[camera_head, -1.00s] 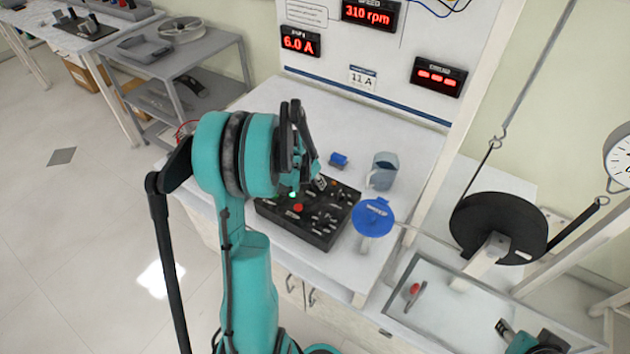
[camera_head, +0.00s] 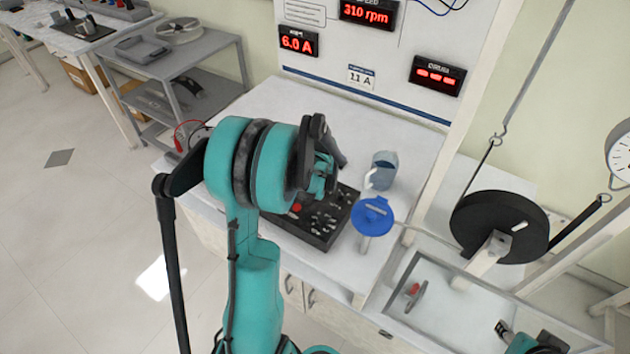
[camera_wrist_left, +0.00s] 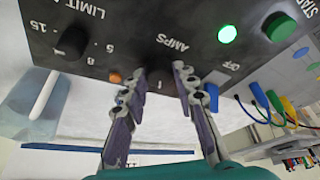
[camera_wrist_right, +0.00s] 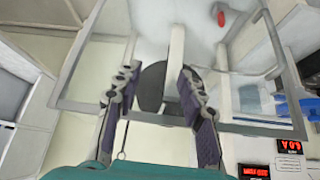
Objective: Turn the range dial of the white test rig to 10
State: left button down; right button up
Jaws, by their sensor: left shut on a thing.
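The black control box (camera_head: 325,222) lies on the white bench, partly hidden by my left arm. In the left wrist view its panel (camera_wrist_left: 150,20) shows upside-down lettering, "LIMIT", "AMPS" and "OFF". A dark knob (camera_wrist_left: 75,42) sits among 15, 8 and 5 on the left, apart from my fingers. My left gripper (camera_wrist_left: 161,72) is at the panel below "AMPS", shut on a dark knob (camera_wrist_left: 160,80), mostly hidden between the fingertips; its pointer is not readable. My right gripper (camera_wrist_right: 202,88) is open and empty, away from the box, over the glass-walled tray side.
The white rig board (camera_head: 330,45) shows 6.0 A, 310 rpm and a card reading 11 A. A blue-grey jug (camera_head: 382,172) and a blue-topped stand (camera_head: 372,216) are right of the box. A black flywheel (camera_head: 498,226) stands further right.

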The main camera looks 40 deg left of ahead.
pick_arm(q)
jog(key=shift+n, duration=0.6)
jog(key=c, duration=1.2)
grip_release()
jog(key=v, duration=1.2)
jog(key=shift+w+d, duration=0.1)
jog(key=shift+w, duration=0.15)
